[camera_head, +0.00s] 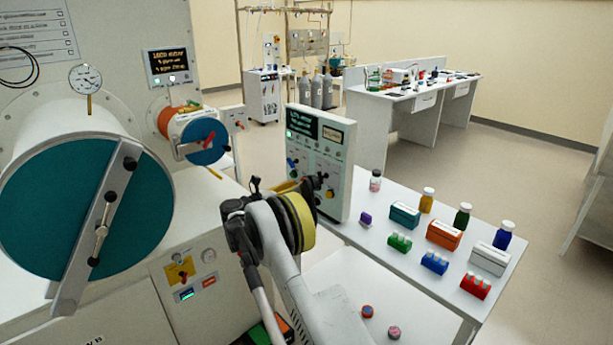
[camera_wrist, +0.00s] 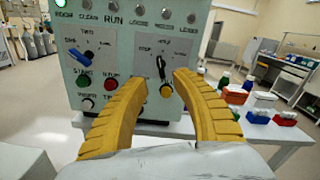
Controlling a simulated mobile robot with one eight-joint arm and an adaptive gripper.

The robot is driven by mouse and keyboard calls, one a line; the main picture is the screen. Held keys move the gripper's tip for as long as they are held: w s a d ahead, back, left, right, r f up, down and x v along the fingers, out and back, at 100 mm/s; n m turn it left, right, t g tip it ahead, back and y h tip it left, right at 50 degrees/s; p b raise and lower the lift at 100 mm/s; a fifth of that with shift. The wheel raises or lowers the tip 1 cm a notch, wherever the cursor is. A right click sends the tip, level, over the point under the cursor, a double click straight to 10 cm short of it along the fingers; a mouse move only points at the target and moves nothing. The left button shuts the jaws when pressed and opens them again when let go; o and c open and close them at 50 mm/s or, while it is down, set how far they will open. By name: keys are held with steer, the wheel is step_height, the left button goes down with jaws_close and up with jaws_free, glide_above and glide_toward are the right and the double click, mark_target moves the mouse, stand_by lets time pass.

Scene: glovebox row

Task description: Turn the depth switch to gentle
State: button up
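The control panel (camera_head: 335,140) stands upright on the white table, with a dark screen at its top. In the wrist view the panel (camera_wrist: 118,45) carries a blue-handled switch (camera_wrist: 84,54) at left and a black-handled switch (camera_wrist: 161,66) at right. Small lettering surrounds both; I cannot read which one is depth or its gentle mark. My gripper (camera_wrist: 160,84) has its two yellow fingers spread in front of the right switch. The black handle stands roughly upright between the fingertips, and I see no clear contact. In the head view my arm hides part of the panel's lower front.
A yellow knob (camera_wrist: 166,90) sits just below the black handle. Green (camera_wrist: 83,82) and red (camera_wrist: 110,84) buttons are at lower left. Bottles and boxes (camera_head: 445,235) stand on the table right of the panel. A teal-doored cylinder (camera_head: 60,215) is at left.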

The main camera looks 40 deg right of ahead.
mark_target(318, 177)
steer(key=d, duration=0.3)
steer(key=d+b, duration=0.1)
steer(key=d, duration=0.3)
steer(key=d+b, duration=0.1)
steer(key=d, duration=0.2)
steer(key=shift+w+d, duration=0.25)
steer(key=shift+w, duration=0.1)
jaws_close()
